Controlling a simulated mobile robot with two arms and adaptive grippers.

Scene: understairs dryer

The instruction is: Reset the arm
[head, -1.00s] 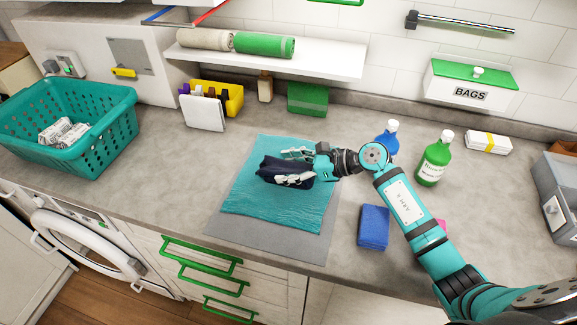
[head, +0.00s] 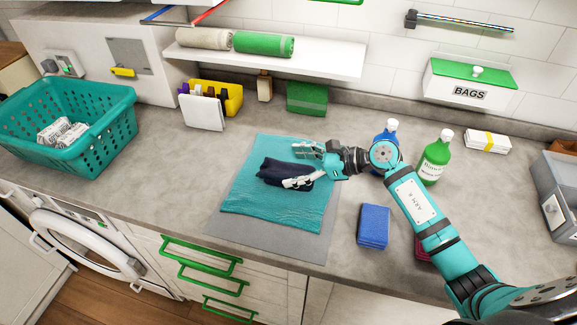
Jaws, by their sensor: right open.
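My right arm comes in from the lower right, and its teal and grey gripper (head: 297,165) is over the mat, pointing left. The gripper is open, with one finger behind and above a dark navy folded cloth (head: 272,171) and the other in front of its right end. The cloth lies on a teal mat (head: 255,208), which rests on a grey sheet (head: 262,238). I cannot tell whether the fingers touch the cloth. My left gripper is not in view.
A blue bottle (head: 390,128) and a green bottle (head: 434,160) stand behind the right arm. A blue sponge block (head: 373,226) lies right of the mat. A teal basket (head: 100,130) is at left. The counter (head: 180,185) between basket and mat is clear.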

